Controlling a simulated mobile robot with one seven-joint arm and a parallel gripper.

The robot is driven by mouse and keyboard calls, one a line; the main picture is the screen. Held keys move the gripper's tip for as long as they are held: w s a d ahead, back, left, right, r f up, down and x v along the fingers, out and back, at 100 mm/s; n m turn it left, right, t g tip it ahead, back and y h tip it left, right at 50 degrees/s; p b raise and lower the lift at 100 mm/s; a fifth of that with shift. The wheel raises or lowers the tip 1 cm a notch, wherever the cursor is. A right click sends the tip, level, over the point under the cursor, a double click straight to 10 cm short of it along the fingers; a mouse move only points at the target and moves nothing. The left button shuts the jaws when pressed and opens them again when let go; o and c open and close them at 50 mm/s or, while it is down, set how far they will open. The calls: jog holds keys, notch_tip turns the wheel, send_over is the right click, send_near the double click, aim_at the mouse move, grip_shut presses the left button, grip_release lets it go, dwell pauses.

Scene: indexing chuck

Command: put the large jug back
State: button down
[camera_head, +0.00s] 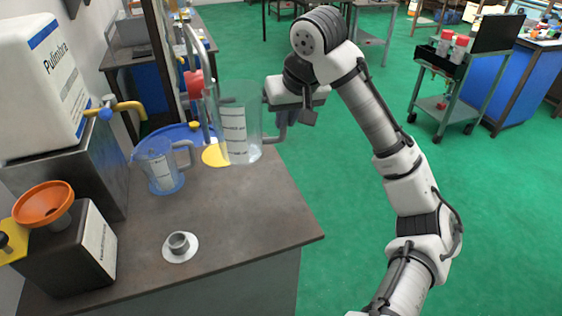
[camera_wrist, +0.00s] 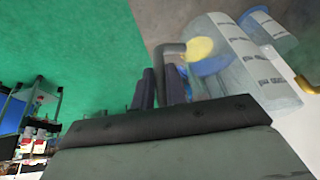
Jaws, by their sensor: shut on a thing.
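The large jug (camera_head: 240,128) is clear, with white label strips, and looks upright at the back right part of the bench. My gripper (camera_head: 284,116) is on its right side, shut on its handle. In the wrist view the fingers (camera_wrist: 163,88) close on the grey handle (camera_wrist: 169,50), with the large jug (camera_wrist: 250,72) to the right. A yellow disc (camera_head: 213,156) lies on the bench just left of the jug's base, partly hidden by it. I cannot tell whether the base touches the bench. A smaller bluish jug (camera_head: 160,170) stands to the left.
A blue round basin (camera_head: 180,136) and a tap with a red part (camera_head: 194,84) are behind the jugs. A white canister (camera_head: 45,85) with a brass tap, an orange funnel (camera_head: 43,203) and a small metal cup on a white disc (camera_head: 179,247) are nearby. The bench's front right is clear.

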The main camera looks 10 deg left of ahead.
notch_tip(320, 180, down, 12)
dwell(0.5)
jog(key=shift+f, duration=0.1)
jog(key=c, duration=1.4)
grip_release()
jog(key=v, duration=1.2)
